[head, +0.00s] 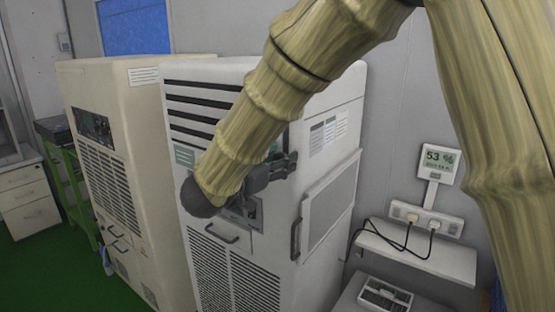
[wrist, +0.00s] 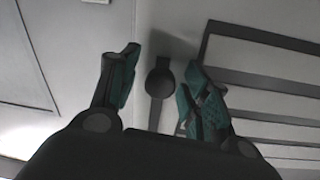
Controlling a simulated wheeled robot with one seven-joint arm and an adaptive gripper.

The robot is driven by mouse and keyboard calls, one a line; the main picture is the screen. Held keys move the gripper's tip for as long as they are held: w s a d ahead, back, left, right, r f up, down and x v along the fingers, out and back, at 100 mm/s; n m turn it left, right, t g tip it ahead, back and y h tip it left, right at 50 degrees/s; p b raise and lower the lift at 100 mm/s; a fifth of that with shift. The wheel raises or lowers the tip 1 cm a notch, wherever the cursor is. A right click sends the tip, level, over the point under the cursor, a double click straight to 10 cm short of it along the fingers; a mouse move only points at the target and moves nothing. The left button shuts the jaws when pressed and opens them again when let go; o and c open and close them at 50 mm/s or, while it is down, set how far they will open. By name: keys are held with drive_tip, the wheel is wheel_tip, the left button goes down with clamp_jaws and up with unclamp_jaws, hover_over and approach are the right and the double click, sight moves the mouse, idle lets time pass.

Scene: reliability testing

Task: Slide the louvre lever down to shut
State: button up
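The louvre lever (wrist: 159,82) shows in the wrist view as a dark arm with a round knob, on the pale panel beside the louvre. It lies in the space between my two fingers, with room on both sides; I cannot tell how deep between them it is. In the head view my arm hides it. My gripper (head: 284,165) is at the front of the right cabinet, and in the wrist view it (wrist: 160,72) is open with teal pads. The louvre slats (head: 203,104) have dark gaps between them, also in the wrist view (wrist: 262,88).
The right cabinet (head: 335,110) has a side panel and a dark side handle (head: 296,240). A beige cabinet (head: 115,85) stands close at its left. A wall shelf (head: 425,255) with plugs and cables, and a display reading 53 % (head: 439,161), are at the right.

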drive_tip(key=shift+a, duration=0.1)
drive_tip(key=v, duration=1.2)
